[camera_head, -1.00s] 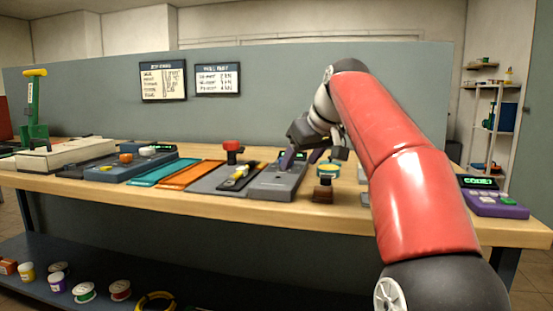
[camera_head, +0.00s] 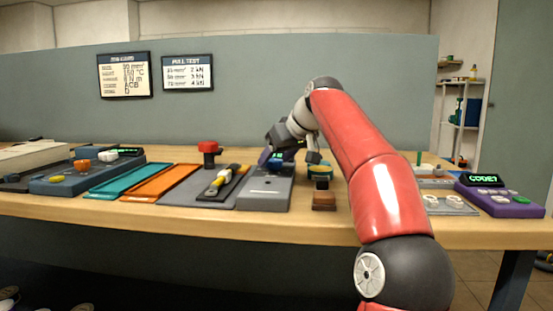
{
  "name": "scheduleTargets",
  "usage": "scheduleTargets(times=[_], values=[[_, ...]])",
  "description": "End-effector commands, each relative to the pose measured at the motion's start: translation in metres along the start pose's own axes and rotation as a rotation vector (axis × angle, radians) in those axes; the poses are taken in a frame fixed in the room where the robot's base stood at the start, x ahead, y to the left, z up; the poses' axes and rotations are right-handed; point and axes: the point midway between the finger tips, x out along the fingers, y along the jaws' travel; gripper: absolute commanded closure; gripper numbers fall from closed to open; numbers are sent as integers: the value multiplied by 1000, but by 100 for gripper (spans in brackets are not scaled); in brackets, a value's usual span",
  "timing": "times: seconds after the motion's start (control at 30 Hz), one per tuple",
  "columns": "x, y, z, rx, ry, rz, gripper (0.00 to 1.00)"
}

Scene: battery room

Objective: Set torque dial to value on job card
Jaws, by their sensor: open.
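The job card (camera_head: 124,75) hangs on the grey panel at the left, with several lines of small, partly blurred text. A grey device (camera_head: 266,189) with a dark display showing green digits stands on the bench; I cannot tell for sure that it carries the torque dial. My gripper (camera_head: 296,161) is over the back of this device, fingers apart and pointing down. The arm and fingers partly hide the device's display.
The bench (camera_head: 150,212) also holds a blue device with knobs (camera_head: 87,175), teal (camera_head: 128,178) and orange (camera_head: 160,182) trays, a red-topped press (camera_head: 208,149), a small wooden stand (camera_head: 323,198) and a purple keypad (camera_head: 500,198). A pull test chart (camera_head: 187,73) hangs beside the card.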

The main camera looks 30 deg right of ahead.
Motion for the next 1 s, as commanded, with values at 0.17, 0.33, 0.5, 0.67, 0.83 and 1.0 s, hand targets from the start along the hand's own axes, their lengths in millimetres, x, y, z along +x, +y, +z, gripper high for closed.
scheduleTargets(times=[0.17, 0.33, 0.5, 0.67, 0.83, 1.0], values=[[4, 0, 0, -1, 1, 1, 41], [4, 0, 0, 0, 0, 1, 45], [4, 0, 0, 0, 0, 1, 67], [4, 0, 0, 0, 0, 1, 86], [3, 0, 0, 5, 0, 9, 86], [3, -2, 0, 39, -1, 44, 86]])
